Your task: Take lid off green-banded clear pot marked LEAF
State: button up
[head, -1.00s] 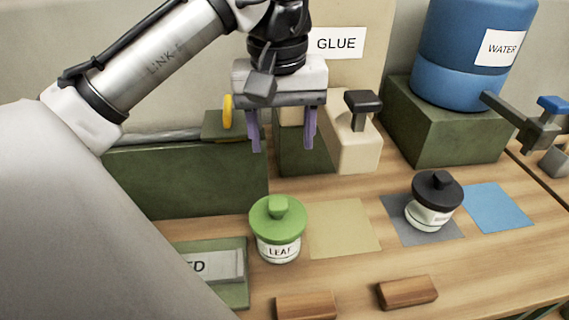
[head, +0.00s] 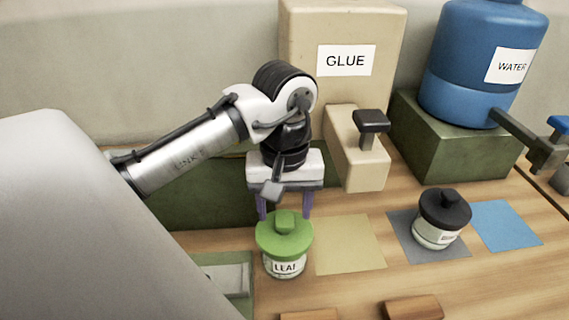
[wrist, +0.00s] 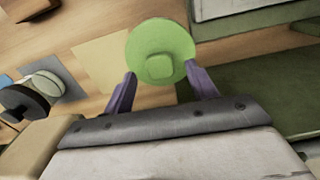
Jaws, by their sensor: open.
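The clear pot marked LEAF (head: 285,266) stands upright on the wooden table in the head view. Its green lid (head: 284,238) with a raised knob is on it. The lid also shows from above in the wrist view (wrist: 160,50). My gripper (head: 285,212) is open, its purple fingers pointing down just behind the lid in the head view. In the wrist view my gripper (wrist: 160,80) has its fingertips apart, at either side of the lid's near edge. I cannot tell whether they touch it. The fingertips are partly hidden by the lid in the head view.
A tan GLUE dispenser (head: 355,150) stands behind to the right, and a blue WATER tank (head: 475,70) on a green block. A black-lidded pot (head: 441,220) stands on a grey mat. A tan mat (head: 348,245) and a blue mat (head: 505,226) are bare.

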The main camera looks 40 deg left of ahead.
jog(key=shift+f, duration=1.05)
jog(key=c, duration=1)
jog(key=shift+c, duration=0.2)
jog(key=shift+r, duration=0.15)
